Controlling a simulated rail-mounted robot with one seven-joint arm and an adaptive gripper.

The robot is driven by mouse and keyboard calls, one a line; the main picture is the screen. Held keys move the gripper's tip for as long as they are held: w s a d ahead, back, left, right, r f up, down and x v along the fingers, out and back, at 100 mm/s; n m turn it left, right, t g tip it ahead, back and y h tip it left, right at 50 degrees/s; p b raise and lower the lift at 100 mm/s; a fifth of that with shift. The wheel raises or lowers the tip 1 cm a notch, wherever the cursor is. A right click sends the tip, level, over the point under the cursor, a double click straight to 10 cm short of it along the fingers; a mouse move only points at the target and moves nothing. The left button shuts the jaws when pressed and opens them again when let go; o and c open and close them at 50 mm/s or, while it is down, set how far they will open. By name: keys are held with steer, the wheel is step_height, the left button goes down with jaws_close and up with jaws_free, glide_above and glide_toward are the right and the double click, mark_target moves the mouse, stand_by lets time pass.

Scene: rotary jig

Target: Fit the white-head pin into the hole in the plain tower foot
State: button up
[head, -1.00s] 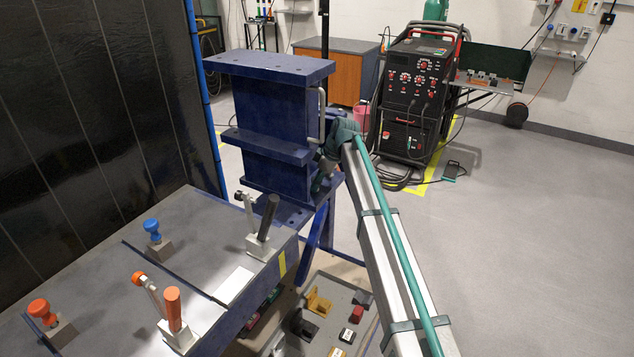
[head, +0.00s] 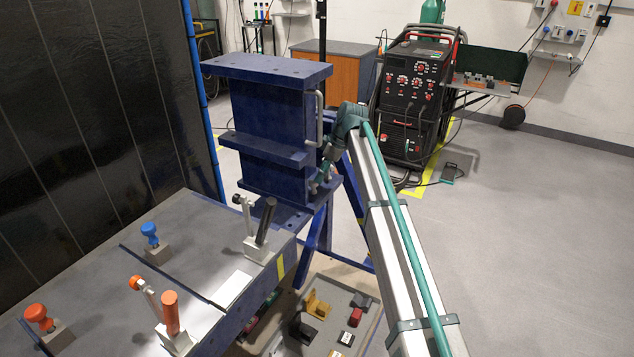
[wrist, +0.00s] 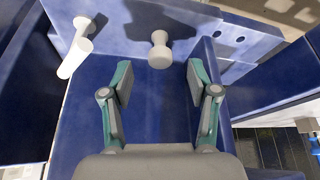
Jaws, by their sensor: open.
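The white-head pin (wrist: 160,50) shows in the wrist view as a pale, waisted knob against a blue plate. Its shank is hidden. My gripper (wrist: 160,82) is open, with one finger to each side and the knob slightly beyond the fingertips, between their lines; no contact shows. In the head view my gripper (head: 322,178) is at the right side of the blue tower (head: 268,115), low down near its foot (head: 285,216), and its fingers are hard to make out. I cannot tell which hole, if any, the pin sits in.
A pale handle bar (wrist: 76,52) stands left of the pin in the wrist view. Bare holes (wrist: 228,39) show in the blue plate to the right. A bench with clamps (head: 258,235) and a blue-knobbed block (head: 155,243) lies in front of the tower.

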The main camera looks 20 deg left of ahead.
steer(key=v, duration=0.5)
steer(key=shift+r, duration=0.35)
steer(key=s+d+f+m+h, duration=0.1)
steer(key=s+d+f+m, duration=0.55)
steer(key=f, duration=0.65)
steer(key=s+d+f+m+h, duration=0.1)
steer(key=s+d+f+m, duration=0.2)
steer(key=s+d+f, duration=0.7)
steer(key=s+d+f+m+h, duration=0.1)
steer(key=s+d+f+m, duration=0.3)
steer(key=d+f, duration=0.95)
steer(key=s+d+f+m+g+h, duration=0.15)
steer(key=s+d+f, duration=0.25)
steer(key=s+f, duration=0.45)
steer(key=s+d+f+m+g, duration=0.15)
steer(key=s+d+f, duration=0.25)
steer(key=s+f, duration=0.4)
steer(key=s+d+f+m+g, duration=0.1)
steer(key=s+d, duration=0.3)
steer(key=s, duration=0.8)
steer(key=s+d+f+m+g, duration=0.1)
steer(key=s+d+f+g, duration=0.1)
steer(key=s, duration=1)
steer(key=shift+s+d+f+m, duration=0.4)
steer(key=shift+d+f, duration=0.1)
steer(key=shift+d, duration=0.35)
